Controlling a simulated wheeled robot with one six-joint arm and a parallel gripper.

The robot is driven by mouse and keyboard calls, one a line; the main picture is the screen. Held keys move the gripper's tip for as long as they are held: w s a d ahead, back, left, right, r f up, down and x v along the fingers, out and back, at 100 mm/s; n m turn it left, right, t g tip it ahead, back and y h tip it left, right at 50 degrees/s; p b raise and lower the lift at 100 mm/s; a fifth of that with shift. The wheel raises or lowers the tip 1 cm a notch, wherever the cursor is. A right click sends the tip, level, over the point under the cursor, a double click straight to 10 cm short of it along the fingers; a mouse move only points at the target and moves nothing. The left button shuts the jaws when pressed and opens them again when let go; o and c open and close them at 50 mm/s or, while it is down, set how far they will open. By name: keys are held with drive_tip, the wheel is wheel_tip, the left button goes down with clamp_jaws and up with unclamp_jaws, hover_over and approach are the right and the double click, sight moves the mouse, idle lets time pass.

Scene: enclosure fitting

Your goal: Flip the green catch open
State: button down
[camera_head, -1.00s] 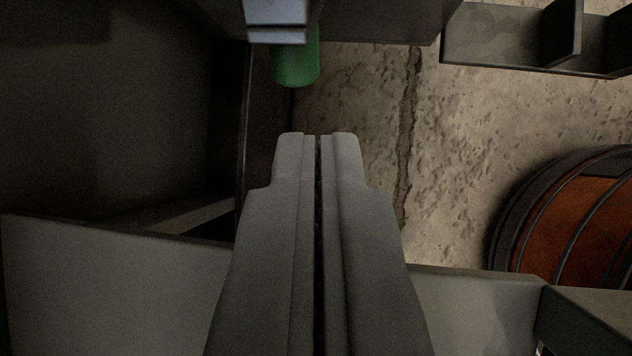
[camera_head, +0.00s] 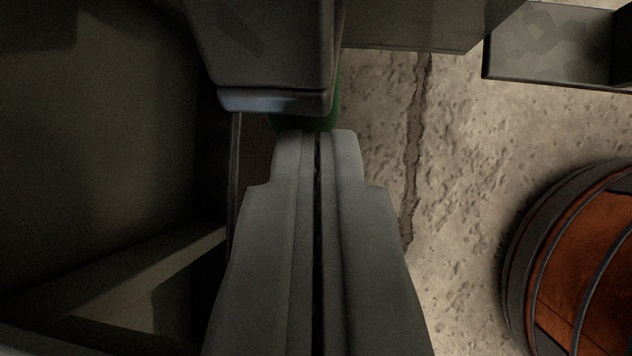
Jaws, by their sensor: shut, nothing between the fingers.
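The green catch (camera_head: 306,123) shows as a dark green strip at the top centre, just beyond my fingertips. Most of it is hidden behind a grey block (camera_head: 275,55) above it and by my fingertips. My gripper (camera_head: 317,135) is shut and empty, its two grey fingers side by side and pointing up the picture. Its tips overlap the lower edge of the green catch in the view. I cannot tell whether they touch it.
A dark panel or recess (camera_head: 100,130) fills the left side, with a beam (camera_head: 120,275) low across it. An orange-brown barrel with dark bands (camera_head: 575,270) stands at the right. A grey ledge (camera_head: 560,50) is at the top right. Cracked stone floor (camera_head: 460,140) shows between.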

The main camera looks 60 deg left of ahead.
wheel_tip(320, 180, down, 3)
drive_tip(key=shift+a+r, duration=0.1)
drive_tip(key=shift+a, duration=0.05)
drive_tip(key=shift+r, duration=0.1)
idle(0.3)
drive_tip(key=v, duration=1.8)
drive_tip(key=shift+d+r, duration=0.2)
drive_tip(key=shift+r, duration=0.25)
drive_tip(key=s+d+r+n+t+y, duration=0.3)
drive_tip(key=s+r+n+t, duration=0.3)
drive_tip(key=s+r, duration=0.9)
drive_tip(key=s+d+r+n+t+y, duration=0.3)
drive_tip(key=s+d+r+n+t, duration=0.3)
drive_tip(key=s+r, duration=1)
drive_tip(key=shift+r+n+t, duration=0.8)
drive_tip(key=shift+r+n, duration=0.1)
